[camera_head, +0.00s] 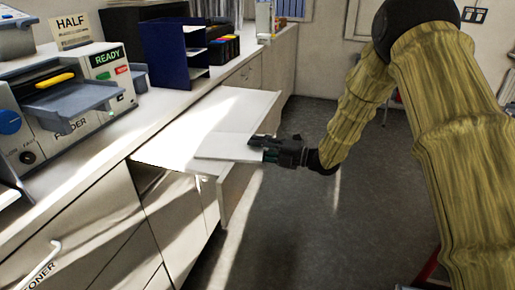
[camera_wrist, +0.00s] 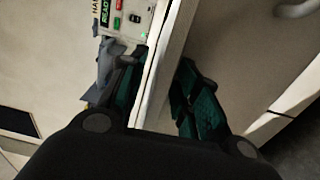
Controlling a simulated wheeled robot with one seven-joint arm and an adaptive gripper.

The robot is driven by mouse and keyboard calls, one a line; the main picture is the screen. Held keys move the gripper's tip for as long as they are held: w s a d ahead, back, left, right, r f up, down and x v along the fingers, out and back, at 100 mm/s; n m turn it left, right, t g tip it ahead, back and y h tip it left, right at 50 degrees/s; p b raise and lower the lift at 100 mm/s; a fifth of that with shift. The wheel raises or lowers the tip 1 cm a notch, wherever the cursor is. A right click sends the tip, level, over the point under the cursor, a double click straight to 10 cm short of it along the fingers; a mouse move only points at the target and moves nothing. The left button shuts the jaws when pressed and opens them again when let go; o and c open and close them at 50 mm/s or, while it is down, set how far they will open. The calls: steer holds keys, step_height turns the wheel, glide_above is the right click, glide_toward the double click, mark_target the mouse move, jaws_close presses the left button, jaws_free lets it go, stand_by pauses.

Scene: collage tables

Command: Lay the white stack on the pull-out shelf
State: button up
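The white stack (camera_head: 226,147) is a thin, flat white slab, lying level over the near right part of the white pull-out shelf (camera_head: 185,135). Its right end reaches the shelf's outer edge. I cannot tell whether its underside touches the shelf. My gripper (camera_head: 268,150) comes from the right, with one dark finger above the stack's end and a green-padded one below. In the wrist view my gripper (camera_wrist: 160,95) has its green pads on either side of a pale slab edge, which looks like the stack. The fingers appear closed on it.
A feeder machine (camera_head: 65,95) with a READY sign stands on the counter at left. A dark blue organizer (camera_head: 172,50) stands behind the shelf. An open drawer front (camera_head: 238,192) shows below the shelf. The grey floor (camera_head: 300,225) is clear.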

steer(key=shift+r, duration=0.2)
steer(key=b+v, duration=0.1)
steer(key=v, duration=1.1)
steer(key=shift+b, duration=0.3)
